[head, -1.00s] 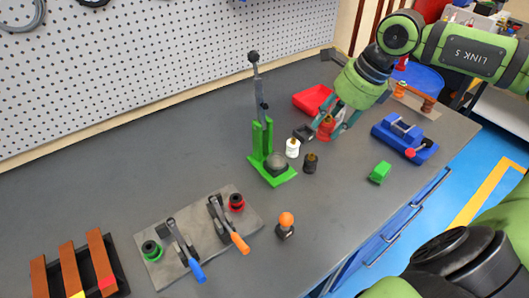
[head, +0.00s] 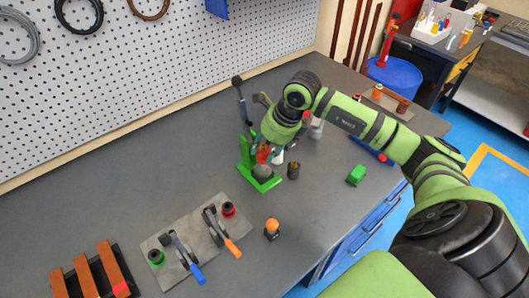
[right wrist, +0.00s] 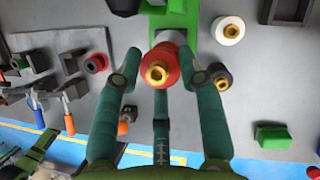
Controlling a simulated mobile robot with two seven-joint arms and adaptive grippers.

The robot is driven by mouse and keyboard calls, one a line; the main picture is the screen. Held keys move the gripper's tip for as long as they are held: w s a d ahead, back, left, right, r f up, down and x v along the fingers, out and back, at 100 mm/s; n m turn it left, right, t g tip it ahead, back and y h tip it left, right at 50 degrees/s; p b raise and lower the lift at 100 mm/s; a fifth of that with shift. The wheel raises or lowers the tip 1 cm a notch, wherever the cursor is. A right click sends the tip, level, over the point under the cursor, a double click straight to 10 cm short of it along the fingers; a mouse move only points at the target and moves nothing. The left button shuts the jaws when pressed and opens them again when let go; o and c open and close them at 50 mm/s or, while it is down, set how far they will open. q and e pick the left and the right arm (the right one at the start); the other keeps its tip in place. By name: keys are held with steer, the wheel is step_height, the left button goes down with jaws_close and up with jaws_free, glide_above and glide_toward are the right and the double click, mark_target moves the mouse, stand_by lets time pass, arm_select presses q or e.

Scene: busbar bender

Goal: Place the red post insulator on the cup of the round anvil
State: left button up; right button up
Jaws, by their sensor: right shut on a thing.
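The red post insulator (head: 263,153) with a brass top is held upright in my right gripper (head: 266,147). In the right wrist view it (right wrist: 160,66) sits between the fingers of the right gripper (right wrist: 164,72). The round anvil (head: 262,172) is a grey rounded block on the green stand. The insulator is over or right at the anvil's top; I cannot tell whether they touch. In the right wrist view the insulator partly covers the grey anvil (right wrist: 168,39), and its cup is hidden. My left gripper is not in view.
A white insulator (head: 277,157) and a dark insulator (head: 293,171) stand close to the right of the anvil. The green stand's lever (head: 239,95) rises behind. A green block (head: 356,175), an orange-topped post (head: 272,229) and a clamp plate (head: 193,237) lie around.

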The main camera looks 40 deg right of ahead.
mark_target(265, 159)
step_height(265, 159, down, 4)
steer(key=shift+a+r+p, duration=0.1)
steer(key=shift+r+p, duration=0.1)
steer(key=shift+p, duration=0.7)
steer(key=shift+f, duration=0.25)
steer(key=shift+f, duration=0.1)
steer(key=shift+f+b, duration=0.15)
steer(key=shift+b, duration=0.15)
steer(key=o, duration=1.2)
steer(key=shift+o, duration=0.2)
